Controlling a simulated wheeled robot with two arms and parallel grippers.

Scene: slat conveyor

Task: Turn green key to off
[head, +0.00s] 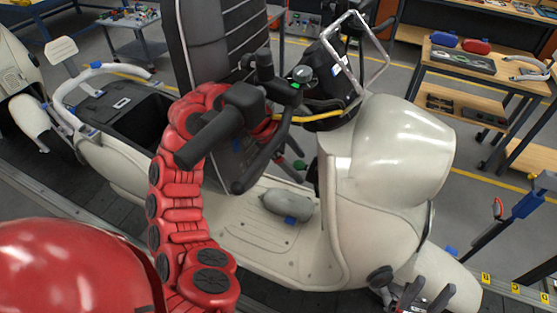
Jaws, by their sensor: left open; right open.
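A cream scooter (385,150) stands across the middle of the head view. A small green part (298,164), which looks like the green key, shows behind the leg shield, below the handlebar. Its turned position is too small to tell. My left arm, red and segmented, rises from the bottom and bends behind the black handlebar grip (208,138). My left gripper (288,170) is dark, open and partly hidden by the brake lever, close to the green part; I cannot tell whether they touch. My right gripper (424,297) is open and empty at the bottom, beside the scooter's front.
The grip and brake lever (262,160) stand in front of my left gripper. A grey rounded part (287,204) lies on the scooter's floorboard. A workbench (475,67) stands at the back right. Another scooter (22,95) is at the far left.

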